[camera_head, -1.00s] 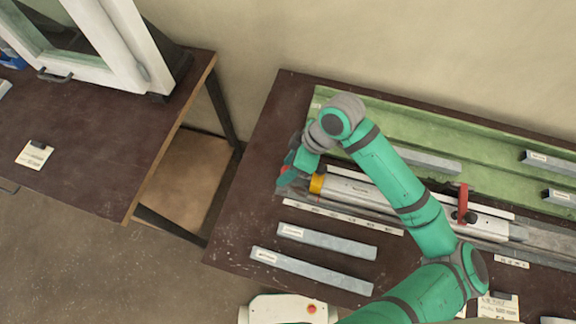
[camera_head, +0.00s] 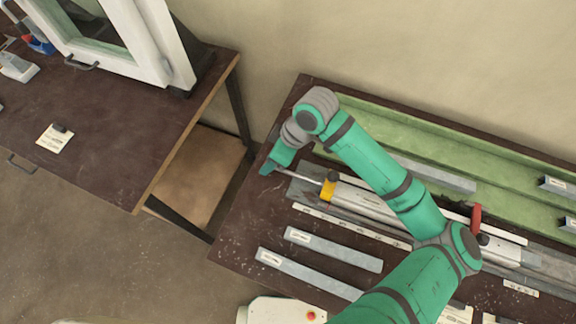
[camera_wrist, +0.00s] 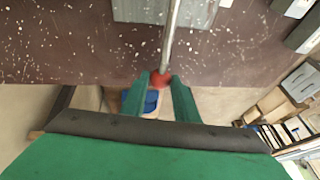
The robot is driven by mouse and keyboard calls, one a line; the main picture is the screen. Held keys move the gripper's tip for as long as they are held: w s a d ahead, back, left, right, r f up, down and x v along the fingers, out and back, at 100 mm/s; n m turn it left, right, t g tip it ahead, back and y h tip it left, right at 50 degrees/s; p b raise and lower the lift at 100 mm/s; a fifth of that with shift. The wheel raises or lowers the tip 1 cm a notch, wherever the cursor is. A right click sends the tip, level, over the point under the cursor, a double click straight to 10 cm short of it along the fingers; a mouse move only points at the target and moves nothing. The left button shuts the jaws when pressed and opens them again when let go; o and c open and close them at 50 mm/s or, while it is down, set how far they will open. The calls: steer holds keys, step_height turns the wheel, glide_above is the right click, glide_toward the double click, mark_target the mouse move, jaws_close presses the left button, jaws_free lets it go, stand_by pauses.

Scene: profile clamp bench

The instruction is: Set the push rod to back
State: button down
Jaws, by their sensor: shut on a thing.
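The push rod (camera_head: 300,176) is a thin metal rod sticking out of the left end of the clamp, past its yellow collar (camera_head: 328,190). In the wrist view the rod (camera_wrist: 171,35) runs from the top down to a red knob (camera_wrist: 161,79) at its end. In the wrist view my gripper (camera_wrist: 161,84) is shut on the red knob, one finger on each side. In the head view the knob is hidden by the gripper. My arm covers part of the clamp body (camera_head: 365,204).
A red lever (camera_head: 476,216) stands on the clamp to the right. A green channel (camera_head: 440,150) lies behind it. Grey bars (camera_head: 333,249) and a white scale strip (camera_head: 350,226) lie in front. A second table (camera_head: 110,130) with a window frame (camera_head: 105,50) stands left, across a gap.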

steer(key=shift+w+a, duration=0.25)
steer(key=shift+a, duration=0.55)
steer(key=shift+w+a, duration=0.25)
steer(key=shift+a, duration=0.5)
steer(key=c, duration=1.4)
jaws_free()
steer(key=v, duration=1.1)
steer(key=shift+f, duration=0.1)
